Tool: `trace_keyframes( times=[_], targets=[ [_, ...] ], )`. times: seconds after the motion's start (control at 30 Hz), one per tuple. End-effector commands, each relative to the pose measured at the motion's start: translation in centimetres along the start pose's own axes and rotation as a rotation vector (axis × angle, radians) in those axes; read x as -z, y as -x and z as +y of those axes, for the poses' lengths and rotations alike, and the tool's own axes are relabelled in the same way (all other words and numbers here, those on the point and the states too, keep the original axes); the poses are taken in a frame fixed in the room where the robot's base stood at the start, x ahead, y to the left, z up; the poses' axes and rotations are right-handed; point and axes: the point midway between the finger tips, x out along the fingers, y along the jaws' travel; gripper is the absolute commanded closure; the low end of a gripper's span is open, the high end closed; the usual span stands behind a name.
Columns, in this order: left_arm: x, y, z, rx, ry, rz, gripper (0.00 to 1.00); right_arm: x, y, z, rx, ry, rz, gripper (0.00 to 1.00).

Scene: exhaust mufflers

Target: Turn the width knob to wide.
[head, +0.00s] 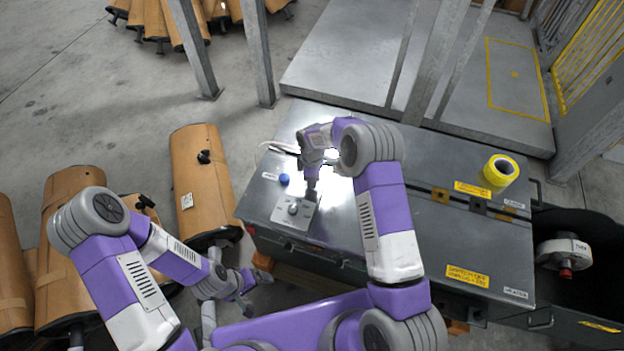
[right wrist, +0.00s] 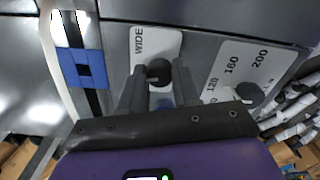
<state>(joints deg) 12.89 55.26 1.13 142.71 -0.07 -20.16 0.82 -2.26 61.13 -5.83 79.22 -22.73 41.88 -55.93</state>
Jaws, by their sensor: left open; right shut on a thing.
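The width knob (right wrist: 158,73) is a small black knob beside a white plate lettered WIDE (right wrist: 140,42) in the right wrist view. A short pale mark shows on the left of its face. My right gripper (right wrist: 159,68) has a finger on each side of the knob and is shut on it. In the head view my right gripper (head: 311,192) points down at the control panel (head: 285,221) on the grey bench and largely hides this knob. My left gripper (head: 246,286) is open and empty, low in front of the bench's left end.
A second black knob (right wrist: 250,93) sits by a dial plate marked 120, 160, 200 (right wrist: 238,68). A blue part (head: 284,179) lies left of the panel. Yellow tape (head: 500,170) rests on the bench (head: 455,215).

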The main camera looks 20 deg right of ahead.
Motion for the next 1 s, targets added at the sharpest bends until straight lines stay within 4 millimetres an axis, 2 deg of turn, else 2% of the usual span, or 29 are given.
trace_keyframes(
  times=[0.4,1.0],
  targets=[
    [0.1,-1.4,-0.5,0.0,0.0,0.0,0.07,0.1,-0.1,0.0,-0.001,-0.394,0.0,0.99],
    [0.1,-2.1,-0.8,0.0,0.0,0.0,0.07,0.1,0.0,0.0,-0.001,-0.913,0.0,0.99]
  ],
)
